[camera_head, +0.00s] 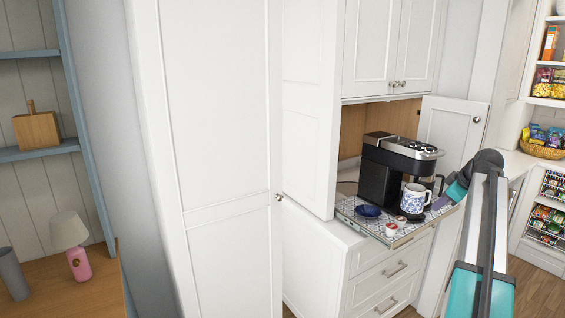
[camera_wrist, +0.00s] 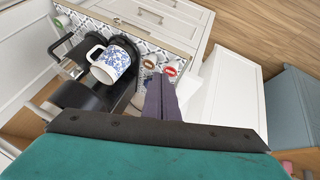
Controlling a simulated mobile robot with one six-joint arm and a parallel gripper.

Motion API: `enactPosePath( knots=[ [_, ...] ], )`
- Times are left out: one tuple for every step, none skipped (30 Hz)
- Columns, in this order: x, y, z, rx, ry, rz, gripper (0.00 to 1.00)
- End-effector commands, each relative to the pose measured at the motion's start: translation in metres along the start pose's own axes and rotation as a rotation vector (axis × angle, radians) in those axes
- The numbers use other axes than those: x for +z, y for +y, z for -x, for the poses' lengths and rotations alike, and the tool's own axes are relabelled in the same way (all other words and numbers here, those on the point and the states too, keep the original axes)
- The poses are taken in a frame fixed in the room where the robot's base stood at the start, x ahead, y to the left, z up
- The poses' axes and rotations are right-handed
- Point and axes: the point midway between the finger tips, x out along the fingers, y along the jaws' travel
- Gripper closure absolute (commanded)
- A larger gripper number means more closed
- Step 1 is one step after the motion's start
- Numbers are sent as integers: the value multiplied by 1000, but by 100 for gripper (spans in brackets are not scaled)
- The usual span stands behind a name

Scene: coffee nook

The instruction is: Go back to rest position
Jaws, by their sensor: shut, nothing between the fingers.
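My gripper (camera_wrist: 160,80) shows in the wrist view as two dark purple fingers pressed together, with nothing between them. In the head view, my gripper (camera_head: 442,201) is at the right side of the coffee machine (camera_head: 380,172), near the patterned pull-out shelf (camera_head: 409,234). A white mug with a blue pattern (camera_head: 413,200) stands upright at the front of the machine. The mug also shows in the wrist view (camera_wrist: 112,62), left of my fingers and apart from them. Small pods, one with a red lid (camera_wrist: 170,71), are near the fingertips in that view.
A dark blue item (camera_head: 369,211) lies on the shelf left of the mug. An open cabinet door (camera_head: 454,132) stands behind my arm. Drawers (camera_head: 390,273) are below the shelf. Wooden floor (camera_head: 535,292) is clear at the lower right. A basket (camera_head: 540,149) sits farther right.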

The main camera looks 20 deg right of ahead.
Motion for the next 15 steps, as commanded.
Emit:
enactPosePath(
  knots=[
    [-4, -18, -24, -31, -3, 10, 100],
    [-6, -26, -36, -47, -5, 14, 100],
    [-9, -38, -52, -68, -7, 21, 100],
    [-10, -48, -64, -84, -10, 27, 100],
    [-12, -57, -75, -100, -12, 31, 100],
    [-14, -70, -90, -121, -16, 39, 100],
    [-15, -80, -102, -136, -19, 44, 100],
    [-17, -90, -113, -152, -22, 50, 100],
    [-18, -104, -127, -173, -27, 57, 100],
    [-19, -115, -138, -187, -30, 62, 100],
    [-20, -126, -149, -203, -34, 67, 100],
    [-20, -140, -162, -223, -40, 73, 100],
    [-21, -151, -172, -238, -45, 77, 100],
    [-21, -162, -182, -253, -50, 82, 100],
    [-21, -178, -195, -272, -57, 86, 100]
  ],
)
